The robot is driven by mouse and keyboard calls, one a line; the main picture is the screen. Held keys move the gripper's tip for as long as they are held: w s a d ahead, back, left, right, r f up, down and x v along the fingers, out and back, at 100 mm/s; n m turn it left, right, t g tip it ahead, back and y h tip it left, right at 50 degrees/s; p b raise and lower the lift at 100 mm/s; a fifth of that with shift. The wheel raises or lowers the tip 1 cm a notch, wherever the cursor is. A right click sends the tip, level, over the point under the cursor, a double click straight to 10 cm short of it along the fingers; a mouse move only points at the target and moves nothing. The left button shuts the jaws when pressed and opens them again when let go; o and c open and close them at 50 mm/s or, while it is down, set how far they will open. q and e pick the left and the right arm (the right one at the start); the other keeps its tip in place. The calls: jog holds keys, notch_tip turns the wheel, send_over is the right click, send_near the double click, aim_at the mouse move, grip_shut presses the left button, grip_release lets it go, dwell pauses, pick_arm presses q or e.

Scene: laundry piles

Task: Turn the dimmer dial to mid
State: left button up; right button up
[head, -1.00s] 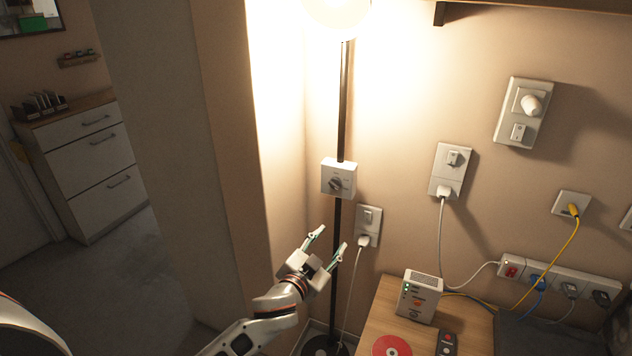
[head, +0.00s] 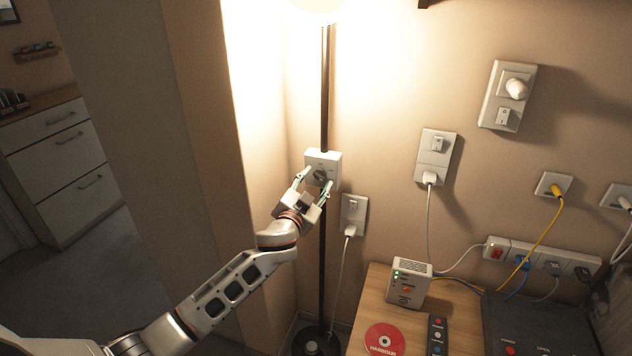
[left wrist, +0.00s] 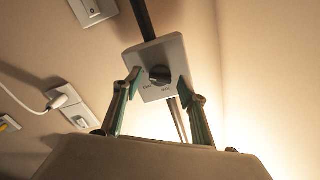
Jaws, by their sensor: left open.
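The dimmer dial (head: 320,177) is a dark round knob on a white box (head: 330,160) fixed to the black lamp pole (head: 324,100). The lamp above it is lit. My left gripper (head: 315,181) is open, with its fingertips at the lower part of the box, one on each side of the dial. In the left wrist view, the dial (left wrist: 160,75) sits between the two open fingers, and the box (left wrist: 168,52) fills the gap between their tips. I cannot tell whether the fingers touch the box. The dial's exact setting is too small to read. My right gripper is not in view.
A wall socket (head: 353,214) with a white plug is right of the pole. A wooden table (head: 374,300) at the lower right holds a white router (head: 408,284), a red disc (head: 385,341) and a remote (head: 437,337). A wall edge stands left of the pole.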

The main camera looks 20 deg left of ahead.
pick_arm(q)
jog(key=shift+w, duration=0.35)
jog(key=c, duration=1.1)
